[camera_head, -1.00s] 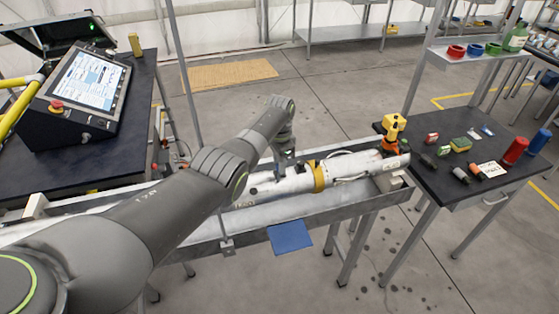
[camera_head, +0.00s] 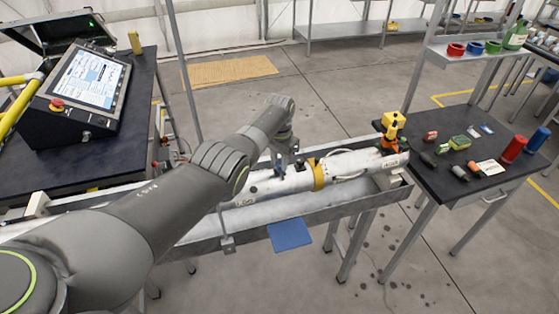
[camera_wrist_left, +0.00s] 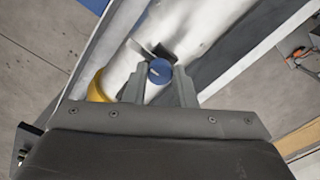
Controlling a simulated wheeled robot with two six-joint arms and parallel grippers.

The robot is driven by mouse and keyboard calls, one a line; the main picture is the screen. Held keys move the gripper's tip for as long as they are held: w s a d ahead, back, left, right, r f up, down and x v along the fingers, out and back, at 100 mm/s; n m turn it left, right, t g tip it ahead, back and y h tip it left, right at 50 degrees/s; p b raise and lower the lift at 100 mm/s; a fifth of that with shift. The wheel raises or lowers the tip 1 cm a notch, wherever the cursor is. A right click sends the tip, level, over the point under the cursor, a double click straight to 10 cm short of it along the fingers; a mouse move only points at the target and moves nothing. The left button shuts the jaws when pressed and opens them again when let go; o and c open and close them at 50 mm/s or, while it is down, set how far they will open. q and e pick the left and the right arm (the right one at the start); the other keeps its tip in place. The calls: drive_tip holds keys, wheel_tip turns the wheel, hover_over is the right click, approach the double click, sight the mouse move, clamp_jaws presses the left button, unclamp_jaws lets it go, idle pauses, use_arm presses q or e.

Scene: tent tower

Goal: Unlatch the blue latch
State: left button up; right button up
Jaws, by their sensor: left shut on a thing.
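The blue latch (camera_wrist_left: 160,71) shows in the left wrist view as a round blue knob on a white tube (camera_wrist_left: 205,25). A dark piece and a light flat piece lie just beyond it. My left gripper (camera_wrist_left: 161,77) has one finger on each side of the knob and is shut on it. In the head view the white tube (camera_head: 345,167) lies along a metal trough, and my left gripper (camera_head: 284,166) is at its upper side, left of a yellow band (camera_head: 318,175). My own arm and gripper partly hide the latch there. My right gripper is not in view.
The metal trough (camera_head: 335,205) has raised side walls, and a blue flap (camera_head: 290,234) hangs at its front. A dark table (camera_head: 450,183) with small parts stands at the right. A console with a screen (camera_head: 82,82) stands at the left.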

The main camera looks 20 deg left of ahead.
sight(279, 165)
use_arm(q)
drive_tip(key=shift+w+r, duration=0.15)
drive_tip(key=shift+r, duration=0.05)
drive_tip(key=o, duration=1)
drive_tip(key=shift+f, duration=0.1)
drive_tip(key=shift+r, duration=0.55)
wheel_tip(279, 165, up, 16)
drive_tip(key=b, duration=0.2)
drive_tip(key=shift+r+b, duration=0.15)
drive_tip(key=shift+b, duration=0.2)
